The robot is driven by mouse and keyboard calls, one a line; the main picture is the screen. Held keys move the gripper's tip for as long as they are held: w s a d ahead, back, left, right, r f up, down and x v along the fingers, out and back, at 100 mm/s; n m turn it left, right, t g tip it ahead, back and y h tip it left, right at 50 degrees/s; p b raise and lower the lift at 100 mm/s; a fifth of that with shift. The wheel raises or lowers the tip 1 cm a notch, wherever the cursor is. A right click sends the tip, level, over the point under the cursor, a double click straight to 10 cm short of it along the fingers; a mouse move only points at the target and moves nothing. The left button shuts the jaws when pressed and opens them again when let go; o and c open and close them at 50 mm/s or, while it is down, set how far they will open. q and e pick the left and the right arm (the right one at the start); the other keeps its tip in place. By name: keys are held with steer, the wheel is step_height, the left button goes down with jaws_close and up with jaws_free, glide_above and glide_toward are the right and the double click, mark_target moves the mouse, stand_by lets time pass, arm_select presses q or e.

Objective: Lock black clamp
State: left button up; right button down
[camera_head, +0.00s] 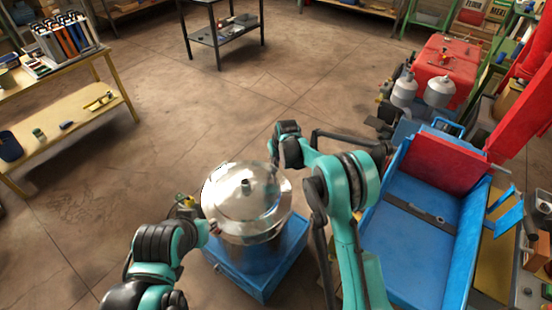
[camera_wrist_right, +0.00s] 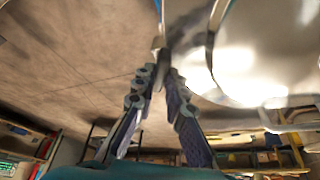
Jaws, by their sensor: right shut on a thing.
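A shiny metal drum with a domed lid (camera_head: 245,195) stands on a blue base (camera_head: 262,278) in front of me. Its curved metal also fills the upper right of the right wrist view (camera_wrist_right: 240,75). A dark, blurred strip beside the metal (camera_wrist_right: 187,38) looks like the black clamp; its exact position is unclear. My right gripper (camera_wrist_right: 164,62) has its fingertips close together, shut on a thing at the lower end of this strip. In the head view its fingers are mostly hidden by the arm. My left arm reaches the drum's left side; its fingers cannot be made out.
A blue bin (camera_head: 415,250) and red machinery (camera_head: 447,65) stand on the right. A yellow workbench (camera_head: 75,117) is at the left, and a dark metal table (camera_head: 222,38) at the back. The floor between them is clear.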

steer(key=m, duration=0.2)
steer(key=m+h, duration=0.2)
steer(key=m, duration=0.1)
steer(key=shift+a+m, duration=0.25)
steer(key=shift+m, duration=0.05)
steer(key=m+h, duration=0.2)
steer(key=m, duration=0.3)
steer(key=shift+a+m, duration=0.1)
steer(key=shift+m, duration=0.3)
steer(key=shift+g+h, duration=0.3)
steer(key=c, duration=1.6)
jaws_free()
steer(key=shift+o, duration=0.2)
steer(key=v, duration=1.2)
